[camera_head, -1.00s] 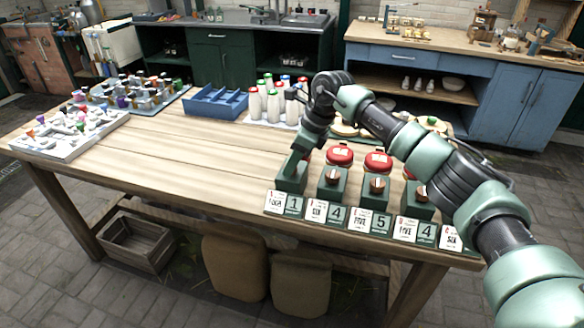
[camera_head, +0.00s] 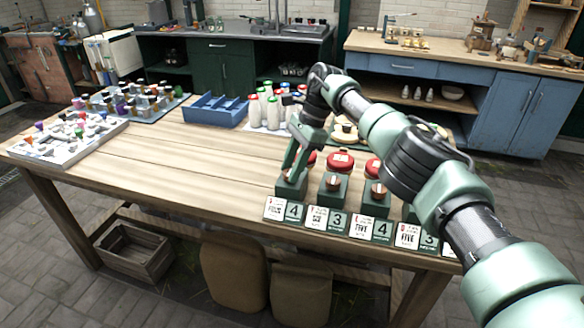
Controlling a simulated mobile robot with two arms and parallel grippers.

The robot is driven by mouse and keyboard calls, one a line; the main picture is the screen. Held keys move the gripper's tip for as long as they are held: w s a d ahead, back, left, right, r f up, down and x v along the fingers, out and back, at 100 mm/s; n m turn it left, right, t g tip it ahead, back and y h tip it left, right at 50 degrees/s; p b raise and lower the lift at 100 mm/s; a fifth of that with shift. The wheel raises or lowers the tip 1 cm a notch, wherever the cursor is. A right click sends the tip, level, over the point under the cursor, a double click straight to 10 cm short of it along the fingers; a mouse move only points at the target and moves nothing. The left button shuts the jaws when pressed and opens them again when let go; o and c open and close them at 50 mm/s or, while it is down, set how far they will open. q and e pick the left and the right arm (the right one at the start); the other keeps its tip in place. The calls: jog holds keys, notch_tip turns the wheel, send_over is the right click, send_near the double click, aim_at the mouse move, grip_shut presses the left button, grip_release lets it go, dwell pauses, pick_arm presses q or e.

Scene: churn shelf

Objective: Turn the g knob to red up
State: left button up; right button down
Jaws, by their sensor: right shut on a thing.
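A row of dark green boxes stands along the table's right front edge. The second box (camera_head: 332,196) and the third box (camera_head: 376,203) have copper-coloured knobs, (camera_head: 333,182) and (camera_head: 378,190), on their faces. My right gripper (camera_head: 291,175) reaches down to the leftmost box (camera_head: 290,190) and is shut on its knob, which the fingers hide. I cannot read which knob is g or see its red mark. Red-lidded jars (camera_head: 340,161) stand behind the boxes. Number cards (camera_head: 293,212) lie in front. My forearm covers the right end of the row. My left gripper is not in view.
White bottles with coloured caps (camera_head: 273,112) and a blue divided tray (camera_head: 215,108) stand at the back of the table. A white board with coloured pieces (camera_head: 62,140) lies at the left. The middle of the wooden table (camera_head: 180,160) is clear.

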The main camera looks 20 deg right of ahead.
jog(key=shift+n, duration=0.4)
dwell(0.3)
jog(key=c, duration=1)
grip_release()
jog(key=shift+r, duration=0.1)
